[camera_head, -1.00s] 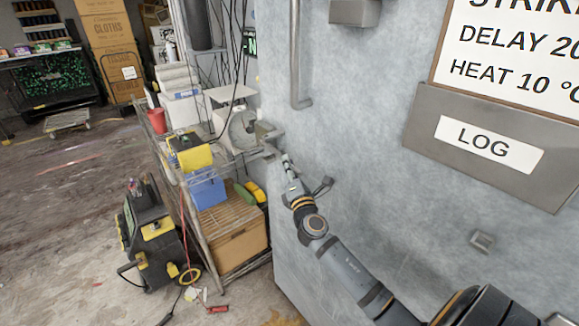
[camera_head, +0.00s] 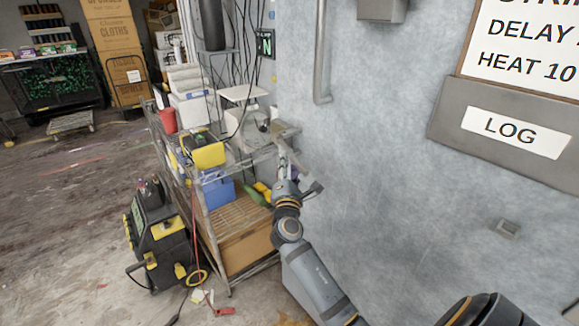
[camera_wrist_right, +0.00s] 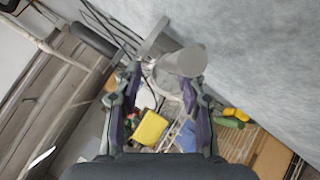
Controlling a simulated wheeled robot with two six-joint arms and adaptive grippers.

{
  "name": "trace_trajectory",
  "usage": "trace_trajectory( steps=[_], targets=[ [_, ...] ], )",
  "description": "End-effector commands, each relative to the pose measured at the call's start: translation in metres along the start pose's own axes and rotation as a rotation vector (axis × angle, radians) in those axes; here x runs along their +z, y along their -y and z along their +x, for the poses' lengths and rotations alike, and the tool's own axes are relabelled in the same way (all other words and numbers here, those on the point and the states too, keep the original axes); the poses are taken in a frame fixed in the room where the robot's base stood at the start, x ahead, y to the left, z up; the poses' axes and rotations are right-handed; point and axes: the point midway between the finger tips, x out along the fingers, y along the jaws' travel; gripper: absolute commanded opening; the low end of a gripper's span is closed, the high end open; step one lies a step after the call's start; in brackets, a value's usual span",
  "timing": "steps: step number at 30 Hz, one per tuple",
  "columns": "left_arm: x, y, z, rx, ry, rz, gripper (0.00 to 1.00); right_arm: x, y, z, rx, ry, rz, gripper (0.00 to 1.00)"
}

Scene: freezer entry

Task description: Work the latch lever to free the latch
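The latch lever (camera_head: 287,129) is a small grey metal piece at the far left edge of the pale door face. In the right wrist view it shows as a grey plate with a thick round knob (camera_wrist_right: 184,62). My right gripper (camera_head: 283,160) is just below the latch in the head view. In the wrist view its two dark fingers (camera_wrist_right: 160,82) are spread apart, with the knob ahead between and above the tips. Nothing is clearly held, and I cannot tell whether a finger touches the knob. My left gripper is not in view.
A wire shelf cart (camera_head: 222,178) with a yellow-black box (camera_head: 207,153), a blue bin and a cardboard box stands left of the door, close behind the gripper. A vertical grey bar handle (camera_head: 319,60) is on the door above. A LOG plate (camera_head: 516,132) is at right.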

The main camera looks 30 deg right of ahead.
Motion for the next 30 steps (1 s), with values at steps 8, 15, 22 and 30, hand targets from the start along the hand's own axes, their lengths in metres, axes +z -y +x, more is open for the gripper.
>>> trace_trajectory(
  steps=[8,15,22,30],
  targets=[
    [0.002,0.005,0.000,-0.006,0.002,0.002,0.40,-0.001,0.001,-0.015,-0.001,-0.002,0.002,0.39],
    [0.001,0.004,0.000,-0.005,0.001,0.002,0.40,-0.001,0.001,-0.060,-0.004,-0.001,0.004,0.39],
    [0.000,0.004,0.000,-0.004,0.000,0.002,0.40,0.000,0.000,-0.075,0.000,0.001,0.000,0.39],
    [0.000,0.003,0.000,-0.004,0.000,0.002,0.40,0.000,0.000,-0.075,0.000,0.000,0.000,0.39]
  ],
)
